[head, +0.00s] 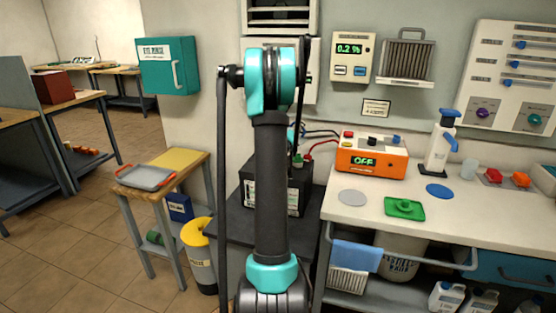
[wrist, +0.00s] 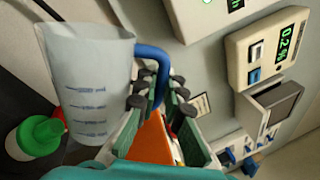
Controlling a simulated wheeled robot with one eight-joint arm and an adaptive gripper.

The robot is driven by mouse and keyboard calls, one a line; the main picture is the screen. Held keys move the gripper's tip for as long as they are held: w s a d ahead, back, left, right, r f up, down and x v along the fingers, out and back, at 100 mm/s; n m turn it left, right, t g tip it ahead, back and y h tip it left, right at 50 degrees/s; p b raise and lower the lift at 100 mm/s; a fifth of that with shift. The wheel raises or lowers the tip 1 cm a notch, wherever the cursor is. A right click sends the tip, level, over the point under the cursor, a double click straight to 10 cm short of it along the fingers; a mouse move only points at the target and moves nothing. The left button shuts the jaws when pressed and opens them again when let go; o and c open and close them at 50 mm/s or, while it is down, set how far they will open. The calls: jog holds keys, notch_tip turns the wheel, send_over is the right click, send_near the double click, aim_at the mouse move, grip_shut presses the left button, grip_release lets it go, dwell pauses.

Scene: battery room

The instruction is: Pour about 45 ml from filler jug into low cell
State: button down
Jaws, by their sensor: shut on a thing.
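The filler jug (wrist: 90,80) is a pale, translucent measuring jug with blue marks and a blue handle (wrist: 152,55), at the left of the wrist view. My gripper (wrist: 158,95) is shut on this handle. I cannot make out the liquid level or the jug's exact tilt. In the head view my arm hides the gripper and most or all of the jug. The dark battery (head: 262,187) with a white label stands behind my arm, partly hidden. The low cell's opening cannot be made out. A green cap-like part (wrist: 40,135) shows below the jug in the wrist view.
Right of the battery is a bench (head: 470,215) with an orange charger (head: 372,155) reading OFF, a green tray (head: 404,208) and a white dispenser bottle (head: 439,150). A small side table (head: 187,160) stands left. A wall meter (head: 353,58) reads 0.2%. Floor at left is open.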

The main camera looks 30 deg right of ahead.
jog(key=shift+w+a+n, duration=0.25)
jog(key=shift+w+n, duration=0.2)
jog(key=shift+n, duration=0.65)
dwell(0.4)
jog(key=shift+s+d, duration=0.1)
jog(key=shift+s, duration=0.2)
jog(key=shift+s, duration=0.2)
jog(key=shift+s+d, duration=0.2)
dwell(0.4)
